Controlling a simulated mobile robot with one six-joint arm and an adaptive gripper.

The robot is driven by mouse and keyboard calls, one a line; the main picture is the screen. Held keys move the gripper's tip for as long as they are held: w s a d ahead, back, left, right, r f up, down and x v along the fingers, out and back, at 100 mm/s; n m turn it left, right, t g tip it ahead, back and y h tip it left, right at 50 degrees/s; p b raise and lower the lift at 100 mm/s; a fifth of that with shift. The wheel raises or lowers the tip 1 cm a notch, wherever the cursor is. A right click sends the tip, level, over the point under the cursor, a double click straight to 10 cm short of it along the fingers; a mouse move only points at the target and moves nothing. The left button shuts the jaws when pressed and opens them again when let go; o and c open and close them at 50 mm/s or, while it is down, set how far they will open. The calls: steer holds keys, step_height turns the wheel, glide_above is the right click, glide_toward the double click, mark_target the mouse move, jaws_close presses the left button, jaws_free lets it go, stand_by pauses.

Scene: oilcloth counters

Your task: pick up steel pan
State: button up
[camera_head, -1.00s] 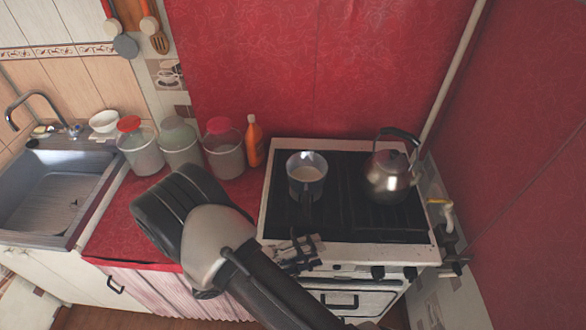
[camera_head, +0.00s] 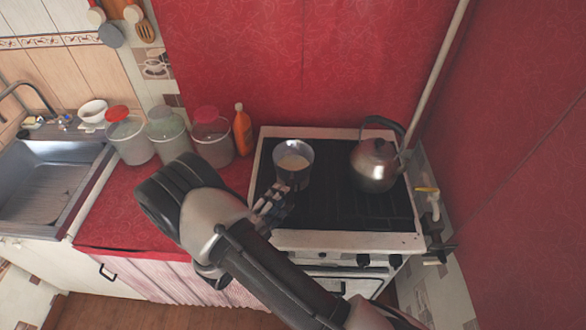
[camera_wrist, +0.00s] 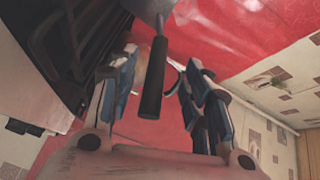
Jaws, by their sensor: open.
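The steel pan (camera_head: 305,166) stands upright on the left rear part of the black stove top, with pale contents inside. In the head view its handle is mostly hidden by my gripper (camera_head: 278,198), just in front of the pan. In the wrist view the dark handle (camera_wrist: 153,78) shows between the two spread fingers of my gripper (camera_wrist: 160,72), with a gap on each side. The grey pan body (camera_wrist: 148,8) is cut off at the top edge. My gripper is open and holds nothing.
A metal kettle (camera_head: 375,168) stands to the right of the pan on the stove (camera_head: 340,240). An orange bottle (camera_head: 242,132) and several lidded jars (camera_head: 212,140) line the counter to the left. A red wall rises behind the stove.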

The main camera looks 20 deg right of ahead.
mark_target(291, 188)
steer(key=shift+b+x, duration=0.45)
steer(key=shift+x, duration=2.35)
steer(key=shift+s+f, duration=0.1)
steer(key=shift+f, duration=0.05)
jaws_close()
